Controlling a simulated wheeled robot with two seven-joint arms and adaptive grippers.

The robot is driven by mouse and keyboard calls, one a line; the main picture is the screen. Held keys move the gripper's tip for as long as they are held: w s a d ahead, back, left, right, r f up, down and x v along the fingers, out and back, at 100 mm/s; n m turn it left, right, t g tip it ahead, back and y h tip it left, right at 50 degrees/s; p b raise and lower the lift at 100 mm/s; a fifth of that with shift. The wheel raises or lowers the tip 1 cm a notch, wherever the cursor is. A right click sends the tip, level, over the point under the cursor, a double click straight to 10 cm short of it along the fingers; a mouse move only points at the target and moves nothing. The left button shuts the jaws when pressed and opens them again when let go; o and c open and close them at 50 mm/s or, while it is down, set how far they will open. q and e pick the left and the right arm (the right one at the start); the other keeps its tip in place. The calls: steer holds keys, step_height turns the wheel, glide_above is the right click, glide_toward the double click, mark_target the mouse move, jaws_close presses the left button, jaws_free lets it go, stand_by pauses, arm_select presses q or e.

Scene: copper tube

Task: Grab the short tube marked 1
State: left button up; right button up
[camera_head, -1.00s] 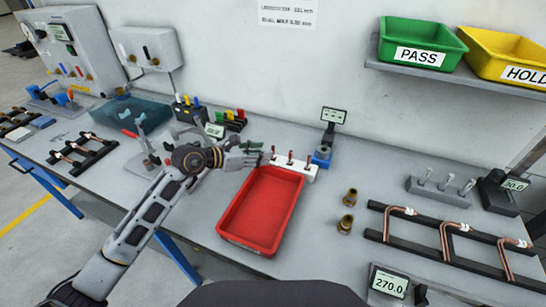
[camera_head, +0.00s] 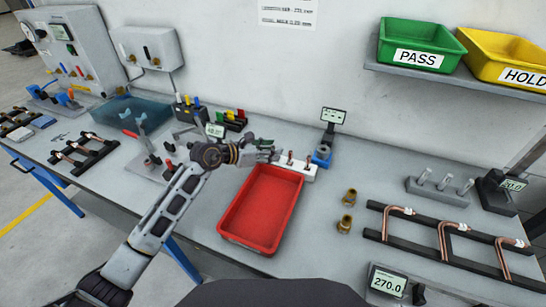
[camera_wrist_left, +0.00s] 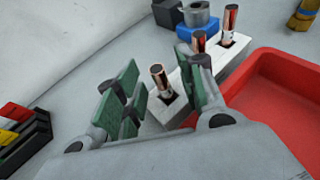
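Short copper tubes stand upright in a white block (camera_head: 309,173) behind the red tray. In the head view two tubes show, a middle one (camera_head: 290,158) and a right one (camera_head: 307,161); my gripper covers the left end of the row. The left wrist view shows three tubes, the nearest one (camera_wrist_left: 159,79) between my green-padded fingers. No number is readable on any tube. My left gripper (camera_head: 272,149) is open, with gaps visible between the pads and the nearest tube (camera_wrist_left: 160,92). My right gripper is not in view.
The red tray (camera_head: 228,236) lies just in front of the block. A blue device with a display (camera_head: 322,154) stands right of it. Brass fittings (camera_head: 347,197) and a black rack with bent tubes (camera_head: 430,241) are further right. Coloured clips (camera_head: 232,120) stand behind left.

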arm_select(q)
jaws_close()
stand_by(0.4)
step_height(320, 180, up, 10)
stand_by(0.8)
